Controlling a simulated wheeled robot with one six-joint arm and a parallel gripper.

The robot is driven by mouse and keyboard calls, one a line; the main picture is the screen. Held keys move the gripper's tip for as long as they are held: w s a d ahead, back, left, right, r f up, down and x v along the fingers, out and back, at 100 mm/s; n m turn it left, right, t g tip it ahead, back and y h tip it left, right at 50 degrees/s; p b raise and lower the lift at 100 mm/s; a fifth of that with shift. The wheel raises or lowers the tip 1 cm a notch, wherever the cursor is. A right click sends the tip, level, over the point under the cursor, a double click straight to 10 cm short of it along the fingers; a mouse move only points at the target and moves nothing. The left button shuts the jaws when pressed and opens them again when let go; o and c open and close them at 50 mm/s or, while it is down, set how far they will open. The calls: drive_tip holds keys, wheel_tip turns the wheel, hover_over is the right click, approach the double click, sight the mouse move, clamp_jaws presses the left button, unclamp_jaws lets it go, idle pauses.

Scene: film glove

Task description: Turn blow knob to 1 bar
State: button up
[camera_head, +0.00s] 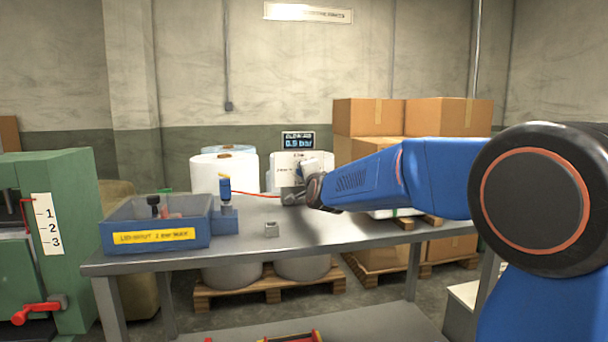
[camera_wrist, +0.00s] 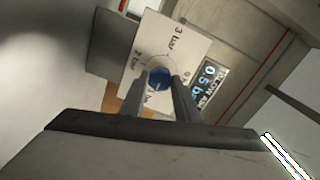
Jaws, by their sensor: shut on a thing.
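The blow knob (camera_wrist: 160,77) is small, round and blue, on a white dial plate (camera_wrist: 187,45) marked with bar values, 3 bar among them. In the wrist view my gripper (camera_wrist: 161,86) has one finger on each side of the knob and is shut on it. In the head view my gripper (camera_head: 303,190) is at the white panel (camera_head: 288,160) at the back of the table and hides the knob. The display (camera_head: 298,142) above the panel reads 0.5 bar; it also shows rotated in the wrist view (camera_wrist: 208,81).
A grey-blue bin (camera_head: 150,222) with a yellow label stands on the grey table (camera_head: 330,238), left. Beside it stands a blue and yellow tool (camera_head: 225,190) with a red line toward the panel. Cardboard boxes (camera_head: 450,117) are stacked behind.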

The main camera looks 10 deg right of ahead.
drive_tip(key=shift+f, duration=0.1)
idle(0.3)
drive_tip(key=o, duration=1)
drive_tip(key=shift+o, duration=0.2)
drive_tip(key=s, duration=1.7)
drive_tip(key=shift+s, duration=0.25)
